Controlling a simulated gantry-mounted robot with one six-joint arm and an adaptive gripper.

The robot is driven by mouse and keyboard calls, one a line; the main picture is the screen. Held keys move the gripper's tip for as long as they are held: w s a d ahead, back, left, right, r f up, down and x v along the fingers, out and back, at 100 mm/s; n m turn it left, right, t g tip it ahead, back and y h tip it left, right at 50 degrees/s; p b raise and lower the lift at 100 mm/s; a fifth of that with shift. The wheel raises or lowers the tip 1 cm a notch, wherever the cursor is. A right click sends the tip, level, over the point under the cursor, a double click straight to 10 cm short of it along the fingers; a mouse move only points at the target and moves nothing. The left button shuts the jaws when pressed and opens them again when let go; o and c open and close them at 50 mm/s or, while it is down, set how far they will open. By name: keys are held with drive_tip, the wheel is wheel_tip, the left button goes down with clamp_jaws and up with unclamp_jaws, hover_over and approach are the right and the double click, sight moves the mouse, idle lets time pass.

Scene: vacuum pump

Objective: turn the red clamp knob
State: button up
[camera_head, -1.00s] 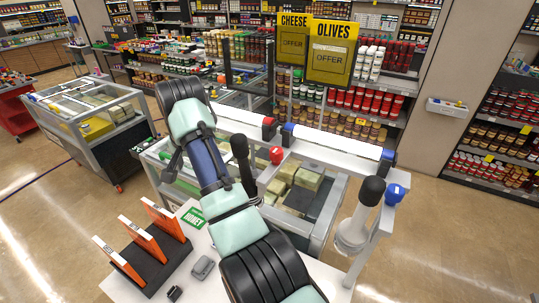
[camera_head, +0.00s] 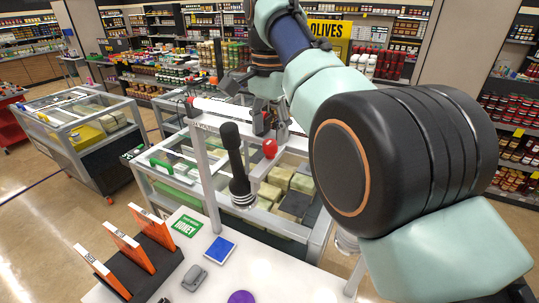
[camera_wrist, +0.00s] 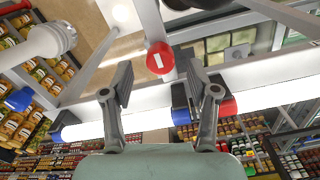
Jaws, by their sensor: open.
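The red clamp knob (camera_head: 270,147) is a small round knob on the white frame above the glass display case. In the wrist view the red knob (camera_wrist: 160,58) faces me, with a pale bar mark across its face. My gripper (camera_head: 268,118) is just above and behind the knob in the head view. In the wrist view my gripper (camera_wrist: 160,80) is open and empty, one finger to each side below the knob in the picture. I see no contact with the knob. My arm hides much of the right side in the head view.
A black-handled pump (camera_head: 234,165) stands left of the knob. White horizontal tubes (camera_wrist: 285,95) with red and blue ends run behind the fingers. A blue knob (camera_wrist: 18,98) and a white pump body (camera_wrist: 45,42) are at left in the wrist view. Blocks (camera_head: 280,177) lie in the case.

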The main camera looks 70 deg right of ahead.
sight(269, 142)
wheel_tip(269, 142, down, 4)
drive_tip(key=shift+r+b, duration=0.1)
drive_tip(key=shift+b, duration=1.15)
drive_tip(key=shift+r, duration=0.1)
drive_tip(key=shift+c, duration=0.3)
clamp_jaws()
